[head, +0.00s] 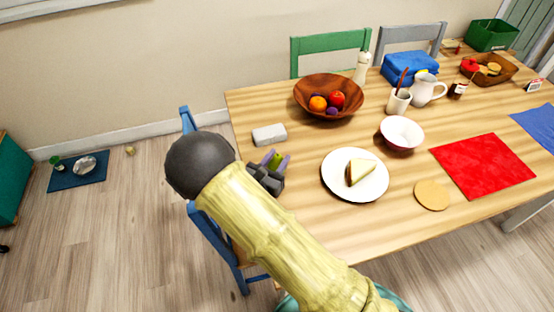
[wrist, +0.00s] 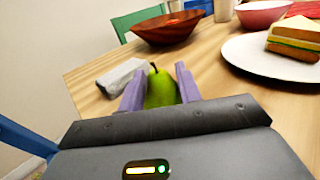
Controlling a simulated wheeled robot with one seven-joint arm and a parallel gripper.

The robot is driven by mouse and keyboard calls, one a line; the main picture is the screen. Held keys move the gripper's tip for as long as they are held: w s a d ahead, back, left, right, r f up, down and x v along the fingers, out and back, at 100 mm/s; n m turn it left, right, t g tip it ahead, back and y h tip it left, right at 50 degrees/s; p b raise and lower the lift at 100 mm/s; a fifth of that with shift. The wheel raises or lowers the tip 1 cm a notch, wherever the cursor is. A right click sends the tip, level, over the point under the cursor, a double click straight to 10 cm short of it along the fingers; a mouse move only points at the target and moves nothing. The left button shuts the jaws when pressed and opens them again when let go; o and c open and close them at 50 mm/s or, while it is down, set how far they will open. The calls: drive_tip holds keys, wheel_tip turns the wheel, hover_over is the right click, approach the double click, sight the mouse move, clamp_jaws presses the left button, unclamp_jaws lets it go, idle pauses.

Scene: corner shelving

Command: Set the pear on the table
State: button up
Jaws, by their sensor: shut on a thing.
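The green pear (wrist: 160,88) is held upright between the two purple fingers of my gripper (wrist: 160,92) in the wrist view. In the head view my gripper (head: 276,161) is over the left part of the wooden table (head: 310,225), and the pear (head: 267,157) shows only as a small green patch between the fingers. The fingers are shut on the pear. The pear's lower part is hidden by the gripper body, so I cannot tell whether it touches the table.
A grey-white block (head: 269,135) lies just beyond my gripper. A white plate with a sandwich (head: 336,190) is to the right. A wooden fruit bowl (head: 310,103) stands behind. Bare tabletop lies between the block, bowl and plate. A blue chair (head: 215,240) is at the left edge.

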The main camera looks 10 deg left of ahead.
drive_tip(key=o, duration=1)
drive_tip(key=shift+s+a, duration=0.1)
drive_tip(key=shift+s, duration=0.05)
drive_tip(key=shift+o, duration=0.3)
drive_tip(key=v, duration=1.2)
